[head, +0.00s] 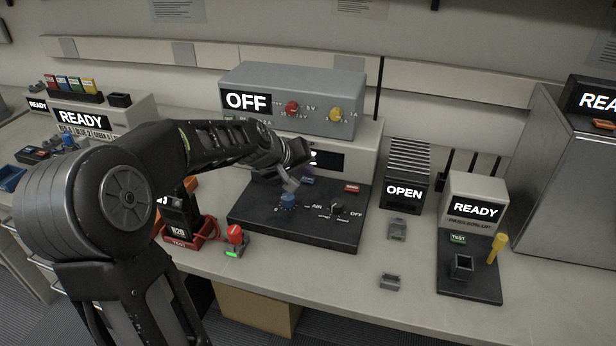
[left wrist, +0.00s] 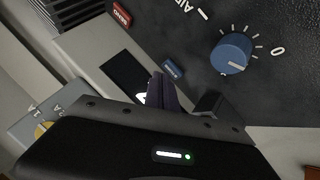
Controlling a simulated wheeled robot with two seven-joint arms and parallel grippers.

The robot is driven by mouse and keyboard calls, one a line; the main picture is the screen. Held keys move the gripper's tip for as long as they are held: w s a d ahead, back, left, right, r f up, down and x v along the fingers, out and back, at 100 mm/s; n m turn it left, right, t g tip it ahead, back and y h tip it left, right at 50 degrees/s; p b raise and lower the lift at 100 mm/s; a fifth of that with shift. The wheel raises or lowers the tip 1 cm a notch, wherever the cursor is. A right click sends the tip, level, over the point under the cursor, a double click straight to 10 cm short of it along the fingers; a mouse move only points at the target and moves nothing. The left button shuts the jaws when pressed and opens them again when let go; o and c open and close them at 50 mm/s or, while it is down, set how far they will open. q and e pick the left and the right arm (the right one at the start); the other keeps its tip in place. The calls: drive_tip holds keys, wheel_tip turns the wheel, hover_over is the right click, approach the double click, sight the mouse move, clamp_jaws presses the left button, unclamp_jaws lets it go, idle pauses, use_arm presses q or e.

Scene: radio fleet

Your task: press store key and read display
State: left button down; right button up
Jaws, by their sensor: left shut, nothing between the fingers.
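The black test panel (head: 300,240) carries a blue key (head: 307,181) at its back and a red key (head: 352,188) to the right. The left wrist view shows the blue key (left wrist: 173,68) and the red key (left wrist: 122,14); their lettering is too small to read surely. The dark display (head: 328,158) behind the panel is partly covered by my gripper; its text is cut off, also in the left wrist view (left wrist: 122,74). My left gripper (head: 291,185) is shut and empty, just left of the blue key. Whether it touches the panel cannot be told. My right gripper is out of view.
A blue knob (head: 288,200) and a black knob (head: 337,208) stand on the panel. A grey unit (head: 300,85) reading OFF sits above. A red-topped button (head: 235,234) is at the front left. The OPEN charger (head: 404,190) and READY unit (head: 476,208) stand right.

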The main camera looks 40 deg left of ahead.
sight(306, 182)
use_arm(q)
drive_tip(key=shift+r, duration=0.3)
wheel_tip(306, 182, up, 5)
drive_tip(key=p, duration=0.4)
drive_tip(key=shift+f, duration=0.1)
idle(1.0)
